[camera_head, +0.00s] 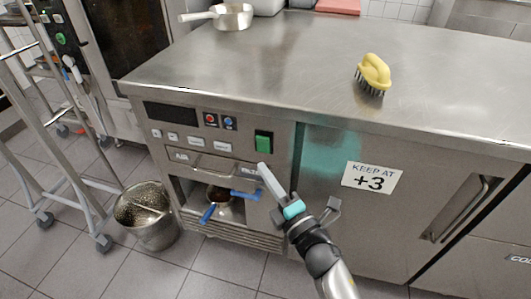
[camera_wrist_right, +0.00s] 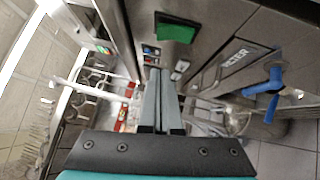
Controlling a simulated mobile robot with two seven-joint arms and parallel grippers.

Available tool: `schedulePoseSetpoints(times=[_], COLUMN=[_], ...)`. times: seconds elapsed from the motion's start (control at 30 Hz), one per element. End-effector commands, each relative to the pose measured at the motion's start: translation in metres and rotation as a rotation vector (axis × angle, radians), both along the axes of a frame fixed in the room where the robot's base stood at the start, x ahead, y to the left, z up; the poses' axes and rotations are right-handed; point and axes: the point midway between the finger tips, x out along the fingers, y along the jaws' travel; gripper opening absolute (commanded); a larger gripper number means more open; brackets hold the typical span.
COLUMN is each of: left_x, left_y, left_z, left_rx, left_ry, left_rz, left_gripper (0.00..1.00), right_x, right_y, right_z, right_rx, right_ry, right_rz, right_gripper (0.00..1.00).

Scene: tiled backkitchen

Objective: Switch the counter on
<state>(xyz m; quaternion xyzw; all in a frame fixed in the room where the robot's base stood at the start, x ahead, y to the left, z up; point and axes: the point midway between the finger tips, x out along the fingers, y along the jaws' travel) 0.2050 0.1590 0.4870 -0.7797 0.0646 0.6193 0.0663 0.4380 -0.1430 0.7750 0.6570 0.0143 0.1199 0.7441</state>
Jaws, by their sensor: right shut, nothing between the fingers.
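The steel counter (camera_head: 280,60) has a control panel on its front at the left. A green rocker switch (camera_head: 264,142) sits at the panel's right end; it also shows large at the top of the right wrist view (camera_wrist_right: 177,28). My right gripper (camera_head: 263,167) is shut and empty, its fingertips just below the green switch in the head view. In the right wrist view the two fingers (camera_wrist_right: 162,72) lie together, pointing at the panel, with the switch beyond their tips. I cannot tell whether they touch the panel. My left gripper is not in view.
A red button (camera_head: 210,119) and a blue button (camera_head: 229,122) sit beside a dark display (camera_head: 170,113). Blue-handled valves (camera_head: 245,196) are below the panel. A yellow brush (camera_head: 374,73) and a pan (camera_head: 232,16) stand on the counter. A bucket (camera_head: 146,225) and a trolley (camera_head: 50,150) are at left.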

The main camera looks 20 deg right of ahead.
Motion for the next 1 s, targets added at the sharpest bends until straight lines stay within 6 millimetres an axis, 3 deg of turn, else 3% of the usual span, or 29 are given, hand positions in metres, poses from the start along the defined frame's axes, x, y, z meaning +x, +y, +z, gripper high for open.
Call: schedulePoseSetpoints(times=[0.17,0.4,1.0], left_x=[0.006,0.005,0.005], left_y=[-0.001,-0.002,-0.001], left_z=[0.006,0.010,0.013], left_rx=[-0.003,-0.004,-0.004], left_ry=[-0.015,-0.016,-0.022], left_rz=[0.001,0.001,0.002], left_gripper=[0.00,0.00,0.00], right_x=[0.030,0.053,0.058], right_y=[0.005,-0.013,-0.017], right_z=[0.005,0.010,0.012], right_rx=[-0.003,-0.003,0.003], right_ry=[-0.003,0.000,0.006], right_rz=[0.000,0.001,0.001], right_gripper=[0.00,0.00,0.00])
